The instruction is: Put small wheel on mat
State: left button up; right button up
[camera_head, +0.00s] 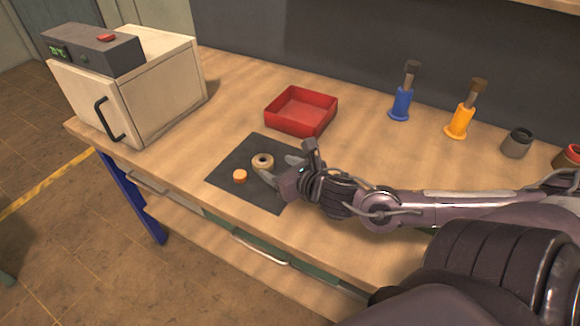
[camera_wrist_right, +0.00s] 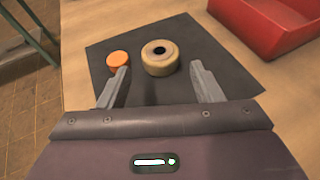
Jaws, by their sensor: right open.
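A dark mat (camera_head: 228,170) lies on the wooden bench, and it also shows in the right wrist view (camera_wrist_right: 208,51). A tan wheel (camera_head: 263,161) with a dark centre hole lies flat on the mat; in the right wrist view the wheel (camera_wrist_right: 159,58) is just ahead of the fingertips. A small orange disc (camera_head: 240,176) lies on the mat to its left, and the disc (camera_wrist_right: 118,58) is beyond the left finger in the wrist view. My right gripper (camera_head: 277,170) is open and empty, low over the mat beside the wheel. My left gripper is not in view.
A red tray (camera_head: 302,128) stands behind the mat. A white vacuum chamber (camera_head: 165,83) with a black handle is at the left. A blue-handled tool (camera_head: 401,102), a yellow-handled tool (camera_head: 461,121) and a dark jar (camera_head: 517,144) stand at the back right.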

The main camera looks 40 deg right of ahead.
jog(key=shift+p+v, duration=0.45)
jog(key=shift+v, duration=0.6)
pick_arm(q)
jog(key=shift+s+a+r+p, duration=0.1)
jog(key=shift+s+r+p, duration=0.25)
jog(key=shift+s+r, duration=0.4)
pick_arm(e)
jog(key=shift+v, duration=0.9)
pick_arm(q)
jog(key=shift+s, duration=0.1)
